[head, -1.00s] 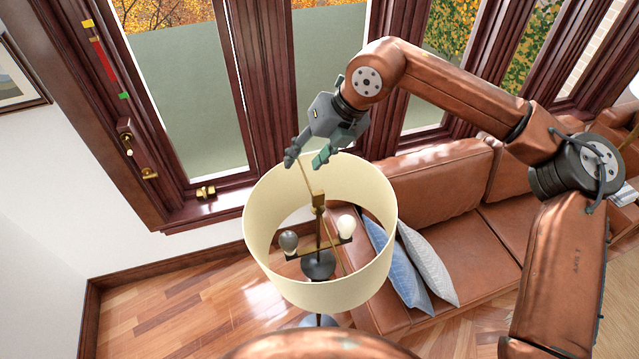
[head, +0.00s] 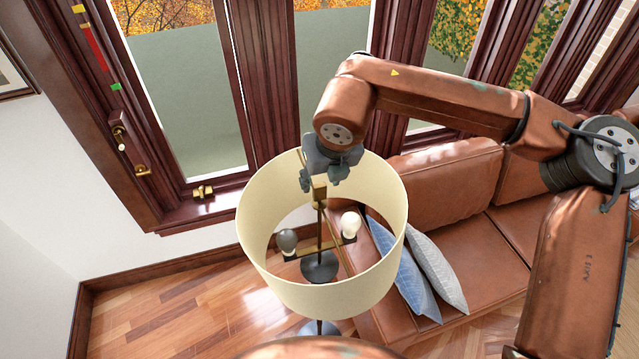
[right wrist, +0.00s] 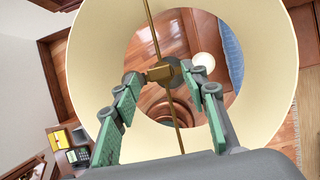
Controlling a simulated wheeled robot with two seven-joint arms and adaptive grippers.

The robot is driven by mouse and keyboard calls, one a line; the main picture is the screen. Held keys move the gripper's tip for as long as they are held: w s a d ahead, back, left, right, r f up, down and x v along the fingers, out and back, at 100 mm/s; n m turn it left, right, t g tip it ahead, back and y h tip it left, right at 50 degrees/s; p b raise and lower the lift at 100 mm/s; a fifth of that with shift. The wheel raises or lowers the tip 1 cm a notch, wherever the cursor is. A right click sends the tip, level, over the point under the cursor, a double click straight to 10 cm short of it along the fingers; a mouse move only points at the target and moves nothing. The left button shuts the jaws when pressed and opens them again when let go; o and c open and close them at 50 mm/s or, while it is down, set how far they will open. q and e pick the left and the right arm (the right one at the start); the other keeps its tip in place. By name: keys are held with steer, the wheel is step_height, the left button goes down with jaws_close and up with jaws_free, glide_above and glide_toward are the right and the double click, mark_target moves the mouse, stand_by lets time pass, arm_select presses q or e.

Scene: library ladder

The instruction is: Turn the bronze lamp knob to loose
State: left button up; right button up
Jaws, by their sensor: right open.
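The bronze lamp knob (head: 320,187) is a small block on top of the lamp's central stem, inside the cream shade (head: 265,270). In the right wrist view the knob (right wrist: 160,74) sits between the fingertips, over the crossbar of the shade. My right gripper (head: 319,184) points down over the shade's opening. In the right wrist view the right gripper (right wrist: 166,82) is open, with green-padded fingers on both sides of the knob. I cannot tell whether either finger touches it. My left gripper is not in view.
A brown leather sofa (head: 440,190) with cushions (head: 435,268) stands right of the lamp. Windows rise behind. Bare wooden floor (head: 180,310) lies to the left.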

mark_target(320, 186)
steer(key=shift+p+x, duration=0.4)
steer(key=shift+x, duration=1.45)
steer(key=shift+c, duration=0.7)
jaws_close()
